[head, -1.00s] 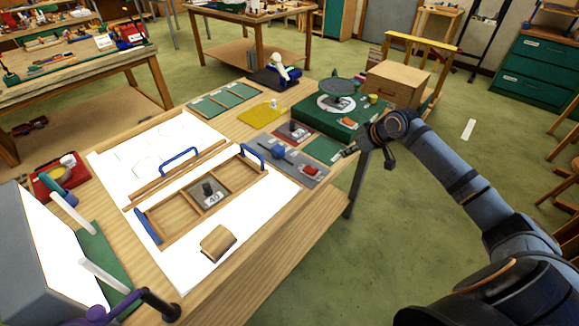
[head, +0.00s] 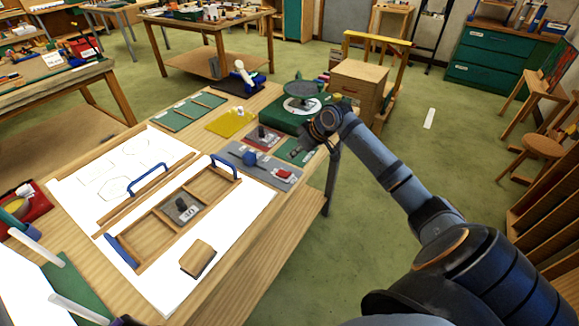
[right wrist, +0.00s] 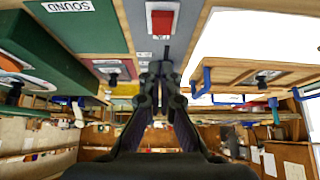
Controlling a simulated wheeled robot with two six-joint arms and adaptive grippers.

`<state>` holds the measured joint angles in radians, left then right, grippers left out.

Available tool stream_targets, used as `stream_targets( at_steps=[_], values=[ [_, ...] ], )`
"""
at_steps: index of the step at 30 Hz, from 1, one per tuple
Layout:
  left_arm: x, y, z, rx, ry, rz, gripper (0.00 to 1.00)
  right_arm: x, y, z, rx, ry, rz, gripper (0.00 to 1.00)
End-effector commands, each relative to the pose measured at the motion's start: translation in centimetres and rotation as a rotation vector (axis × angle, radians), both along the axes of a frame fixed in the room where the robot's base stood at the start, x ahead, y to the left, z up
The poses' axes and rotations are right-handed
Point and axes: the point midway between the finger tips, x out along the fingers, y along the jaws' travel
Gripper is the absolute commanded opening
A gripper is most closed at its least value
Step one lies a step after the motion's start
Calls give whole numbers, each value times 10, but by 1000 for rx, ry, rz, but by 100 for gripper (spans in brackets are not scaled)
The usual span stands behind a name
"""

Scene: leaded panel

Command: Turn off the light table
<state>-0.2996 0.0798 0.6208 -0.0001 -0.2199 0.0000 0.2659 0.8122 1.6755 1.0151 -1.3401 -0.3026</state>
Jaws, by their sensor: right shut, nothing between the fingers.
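The light table's glowing white surface (head: 105,190) lies on the wooden bench, and it is lit. It also shows bright in the right wrist view (right wrist: 240,40). A grey control plate (head: 262,168) at its right edge carries a red switch (head: 284,174) and a blue knob (head: 250,158). The red switch shows at the top middle of the right wrist view (right wrist: 161,20). My right gripper (head: 304,148) is shut and empty, above and beyond the red switch, apart from it. In the wrist view its fingers (right wrist: 161,85) lie together. My left gripper is out of view.
A wooden frame with blue handles (head: 180,210) and a wooden block (head: 198,259) lie on the light table. Green pads (head: 186,111), a yellow sheet (head: 231,122) and a green box with a turntable (head: 300,98) lie beyond. Open floor is right of the bench.

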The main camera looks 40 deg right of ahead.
Motion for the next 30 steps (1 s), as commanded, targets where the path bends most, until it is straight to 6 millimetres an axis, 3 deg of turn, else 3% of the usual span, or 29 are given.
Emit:
stream_targets(
  at_steps=[6,12,26,30],
  values=[
    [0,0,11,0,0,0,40,24,12,-37,5,3,-1,0],
    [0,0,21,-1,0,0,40,16,7,-65,-1,4,-1,0],
    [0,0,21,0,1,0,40,15,6,-76,-2,0,0,0],
    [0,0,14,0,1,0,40,10,3,-87,18,-50,0,0]
  ],
)
